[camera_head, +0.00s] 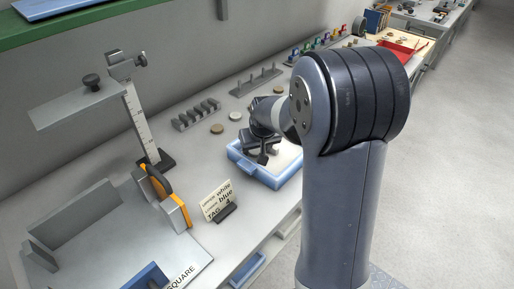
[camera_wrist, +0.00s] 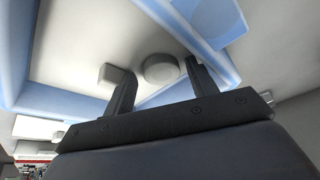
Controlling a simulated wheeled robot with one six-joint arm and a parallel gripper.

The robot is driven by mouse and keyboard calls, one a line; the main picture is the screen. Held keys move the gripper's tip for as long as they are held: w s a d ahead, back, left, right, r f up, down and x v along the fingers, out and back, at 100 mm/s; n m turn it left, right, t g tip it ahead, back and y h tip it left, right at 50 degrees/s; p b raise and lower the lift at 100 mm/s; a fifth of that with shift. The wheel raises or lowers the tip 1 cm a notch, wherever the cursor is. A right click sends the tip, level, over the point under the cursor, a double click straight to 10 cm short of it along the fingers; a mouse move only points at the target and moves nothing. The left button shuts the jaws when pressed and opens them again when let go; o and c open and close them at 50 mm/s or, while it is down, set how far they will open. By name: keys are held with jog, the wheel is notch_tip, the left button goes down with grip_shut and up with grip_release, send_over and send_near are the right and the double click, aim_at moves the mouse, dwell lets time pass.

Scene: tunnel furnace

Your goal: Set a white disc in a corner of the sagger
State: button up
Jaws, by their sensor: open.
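The sagger is a shallow blue tray (camera_head: 254,174) with a pale floor, and my gripper (camera_head: 262,157) is low over it. In the wrist view the sagger's blue wall (camera_wrist: 185,22) runs diagonally beyond the fingers. A white disc (camera_wrist: 160,67) lies on the pale floor close to a blue wall, between the fingertips of my open gripper (camera_wrist: 158,76). Whether either finger touches it cannot be told. A small whitish block (camera_wrist: 111,74) is beside the left finger, partly hidden by it. In the head view my arm hides the disc and part of the sagger.
Loose discs, one tan (camera_head: 217,128) and one pale (camera_head: 235,116), lie on the bench behind the sagger. A grey slotted rack (camera_head: 196,115) and a pegged rack (camera_head: 256,82) stand near the wall. A text card (camera_head: 216,200) and a height gauge (camera_head: 140,120) stand to the left.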

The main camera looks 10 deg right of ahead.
jog(key=v, duration=1)
jog(key=shift+r, duration=0.4)
